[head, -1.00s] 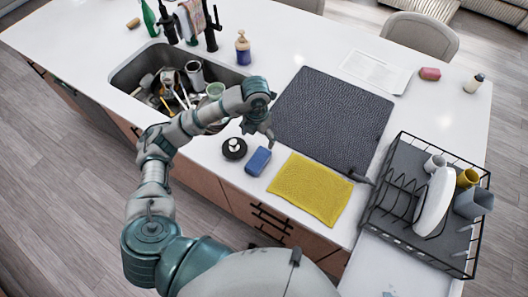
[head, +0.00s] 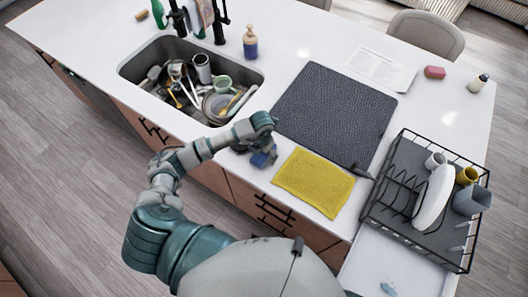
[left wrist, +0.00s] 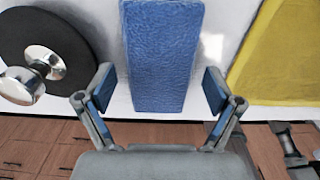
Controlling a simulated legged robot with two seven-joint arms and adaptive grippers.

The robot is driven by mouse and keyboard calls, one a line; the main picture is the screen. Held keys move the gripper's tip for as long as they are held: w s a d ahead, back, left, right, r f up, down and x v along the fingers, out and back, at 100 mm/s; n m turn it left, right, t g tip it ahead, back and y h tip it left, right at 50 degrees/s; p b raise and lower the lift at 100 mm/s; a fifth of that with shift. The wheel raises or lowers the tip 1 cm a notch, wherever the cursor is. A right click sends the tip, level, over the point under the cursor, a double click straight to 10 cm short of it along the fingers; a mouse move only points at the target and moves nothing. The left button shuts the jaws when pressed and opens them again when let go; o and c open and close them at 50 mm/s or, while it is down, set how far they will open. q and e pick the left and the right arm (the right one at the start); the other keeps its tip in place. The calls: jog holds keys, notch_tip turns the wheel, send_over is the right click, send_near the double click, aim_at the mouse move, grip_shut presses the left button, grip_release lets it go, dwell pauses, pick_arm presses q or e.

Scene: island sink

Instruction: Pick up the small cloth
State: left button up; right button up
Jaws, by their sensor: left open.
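A flat yellow cloth (head: 314,183) lies on the white counter near its front edge. Its corner shows at the right of the left wrist view (left wrist: 290,50). A small blue textured block (left wrist: 160,60), like a sponge or folded cloth, lies left of it. My left gripper (left wrist: 158,92) is open, with one finger on each side of the block's near end; I see no clear contact. In the head view the gripper (head: 262,148) is over the block and partly hides it. My right gripper is not in view.
A black disc with a metal knob (left wrist: 45,65) sits close left of the gripper. The sink (head: 150,58) holds dishes. A dark mat (head: 335,110) lies behind the cloth. A wire dish rack (head: 400,228) stands to the right. Soap bottle (head: 250,43) stands behind the sink.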

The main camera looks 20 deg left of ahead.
pick_arm(q)
jog(key=shift+a+f, duration=0.15)
jog(key=shift+f, duration=0.2)
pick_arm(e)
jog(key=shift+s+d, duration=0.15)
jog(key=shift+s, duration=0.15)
pick_arm(q)
jog(key=shift+a, duration=0.1)
jog(key=c, duration=1.2)
jog(key=shift+c, duration=0.2)
jog(key=shift+r, duration=0.15)
